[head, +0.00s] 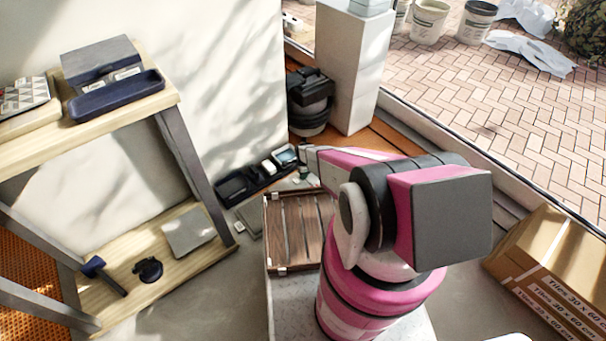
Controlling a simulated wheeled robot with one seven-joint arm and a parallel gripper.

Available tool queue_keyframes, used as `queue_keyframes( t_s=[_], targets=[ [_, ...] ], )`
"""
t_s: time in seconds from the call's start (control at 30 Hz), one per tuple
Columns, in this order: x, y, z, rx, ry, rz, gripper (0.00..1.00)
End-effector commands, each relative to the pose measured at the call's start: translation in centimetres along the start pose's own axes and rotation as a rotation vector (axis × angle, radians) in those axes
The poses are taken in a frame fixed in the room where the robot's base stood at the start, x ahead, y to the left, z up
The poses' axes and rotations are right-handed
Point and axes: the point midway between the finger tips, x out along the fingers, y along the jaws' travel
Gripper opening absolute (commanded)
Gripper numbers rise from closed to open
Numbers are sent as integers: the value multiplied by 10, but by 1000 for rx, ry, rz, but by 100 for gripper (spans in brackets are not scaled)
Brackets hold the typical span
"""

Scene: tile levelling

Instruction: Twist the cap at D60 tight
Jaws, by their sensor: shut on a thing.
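My pink and grey arm (370,165) reaches away from me, over the wooden slatted surface toward the wall. No levelling caps can be made out on the parts of the floor that show.
A wooden workbench (140,108) with a lower shelf stands at left, holding a dark blue tray (116,97). A black organizer (240,184) lies by the wall. A white pillar (352,70) stands behind. Tile boxes (553,262) sit at right. Grey floor (200,295) is clear.

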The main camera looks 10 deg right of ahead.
Motion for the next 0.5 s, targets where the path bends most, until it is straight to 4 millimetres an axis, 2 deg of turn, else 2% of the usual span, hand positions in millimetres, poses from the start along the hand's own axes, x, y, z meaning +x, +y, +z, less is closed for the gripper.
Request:
queue_keyframes(
  t_s=[0.2, 0.5],
  targets=[
    [0, 0, 0, 89, 0, -1, 9],
    [0, 0, 0, 132, 0, -1, 9]
  ],
)
